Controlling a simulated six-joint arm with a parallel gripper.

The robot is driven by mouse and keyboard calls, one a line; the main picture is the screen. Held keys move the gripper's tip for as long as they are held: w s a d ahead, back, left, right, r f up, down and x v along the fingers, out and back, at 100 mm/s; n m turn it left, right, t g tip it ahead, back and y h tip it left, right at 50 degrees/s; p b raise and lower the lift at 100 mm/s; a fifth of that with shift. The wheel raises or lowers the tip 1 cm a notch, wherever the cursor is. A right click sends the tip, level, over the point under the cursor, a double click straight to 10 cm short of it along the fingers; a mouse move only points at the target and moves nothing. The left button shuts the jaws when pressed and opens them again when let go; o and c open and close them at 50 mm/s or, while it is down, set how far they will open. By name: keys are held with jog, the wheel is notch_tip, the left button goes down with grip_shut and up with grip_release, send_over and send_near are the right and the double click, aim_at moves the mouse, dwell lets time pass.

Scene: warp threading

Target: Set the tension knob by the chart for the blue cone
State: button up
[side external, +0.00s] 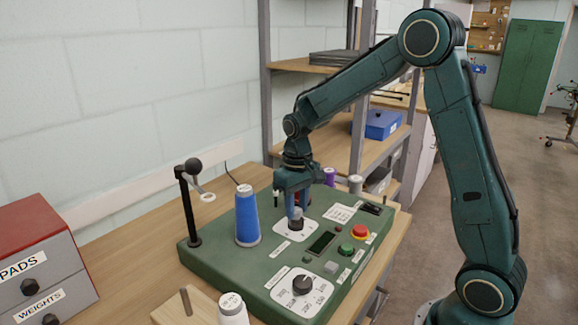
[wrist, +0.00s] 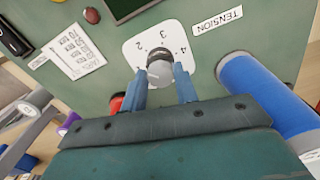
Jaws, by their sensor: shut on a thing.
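My gripper (wrist: 162,80) is shut on the knob, one finger on each side. In the side view my gripper (side external: 296,213) points down at the knob (side external: 296,224). The blue cone (side external: 247,215) stands upright on the green panel, left of my gripper, and also shows in the wrist view (wrist: 262,92). The chart (wrist: 70,50) is a white card with text too small to read.
A second black knob (side external: 303,284) sits nearer the front. A red button (side external: 360,231), a green button (side external: 346,248) and a dark display (side external: 320,242) lie right of my gripper. A black post (side external: 189,210) stands left, a white cone (side external: 233,309) in front.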

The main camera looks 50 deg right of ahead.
aim_at(296, 211)
jog(key=shift+m, duration=1.3)
jog(key=shift+r, duration=0.1)
jog(key=o, duration=1)
jog(key=shift+c, duration=0.2)
notch_tip(296, 211, up, 14)
